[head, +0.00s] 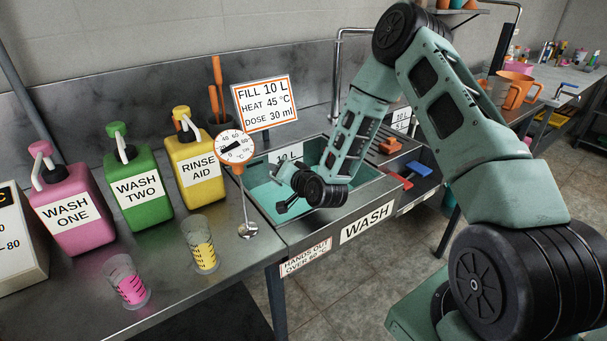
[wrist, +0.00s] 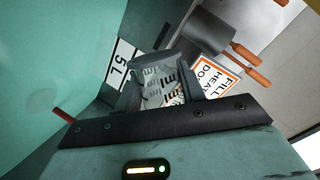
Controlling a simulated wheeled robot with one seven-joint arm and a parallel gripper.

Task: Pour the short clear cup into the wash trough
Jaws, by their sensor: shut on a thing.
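My gripper (head: 283,190) is low over the wash trough (head: 375,190), inside its rim, and is rolled onto its side. In the wrist view, my gripper (wrist: 160,80) is shut on a short clear cup (wrist: 160,88) with dark printed marks, held between the two dark fingers. The cup is tipped with the gripper. No coloured liquid shows in it, and I cannot tell whether anything is left inside. In the head view I cannot make the cup out. The trough's teal inside (wrist: 60,60) fills the left of the wrist view.
A measuring cup with pink liquid (head: 130,287) and one with yellow liquid (head: 203,257) stand on the counter, left of the trough. A dial gauge (head: 235,147) on a stand is close beside the gripper. Pump bottles (head: 135,185) and a dosing sign (head: 265,102) stand behind.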

